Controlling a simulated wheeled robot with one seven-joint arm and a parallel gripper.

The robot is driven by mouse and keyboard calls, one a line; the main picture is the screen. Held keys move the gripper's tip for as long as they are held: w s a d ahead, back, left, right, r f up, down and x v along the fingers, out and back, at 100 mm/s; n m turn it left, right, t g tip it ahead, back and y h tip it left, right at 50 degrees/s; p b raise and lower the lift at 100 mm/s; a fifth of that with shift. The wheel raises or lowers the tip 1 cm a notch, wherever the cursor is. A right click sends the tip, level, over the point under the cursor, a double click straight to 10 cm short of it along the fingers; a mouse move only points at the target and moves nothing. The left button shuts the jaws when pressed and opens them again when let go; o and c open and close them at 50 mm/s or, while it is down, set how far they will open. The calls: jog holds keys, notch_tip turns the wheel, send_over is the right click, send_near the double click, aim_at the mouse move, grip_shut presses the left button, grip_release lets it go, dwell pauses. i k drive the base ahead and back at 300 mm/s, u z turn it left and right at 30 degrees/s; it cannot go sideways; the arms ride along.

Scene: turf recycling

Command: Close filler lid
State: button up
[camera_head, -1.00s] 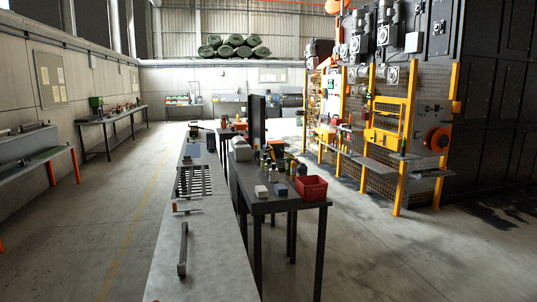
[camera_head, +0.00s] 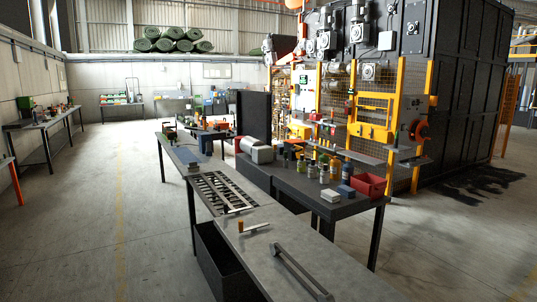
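No filler lid can be made out in the head view. Any lid on the machine (camera_head: 375,105) with yellow posts at the right is too small to tell. My gripper and arm are not in view.
A long grey workbench (camera_head: 262,243) with a slotted metal frame (camera_head: 222,190) runs up the middle. Beside it a dark table (camera_head: 300,188) bears bottles, a grey device (camera_head: 258,151) and a red bin (camera_head: 368,185). The floor at left is open, with a yellow line (camera_head: 120,210).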

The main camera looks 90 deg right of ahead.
aim_at(300, 150)
jog(key=i, duration=0.7)
jog(key=z, duration=2.45)
jog(key=i, duration=2.65)
jog(key=z, duration=5.35)
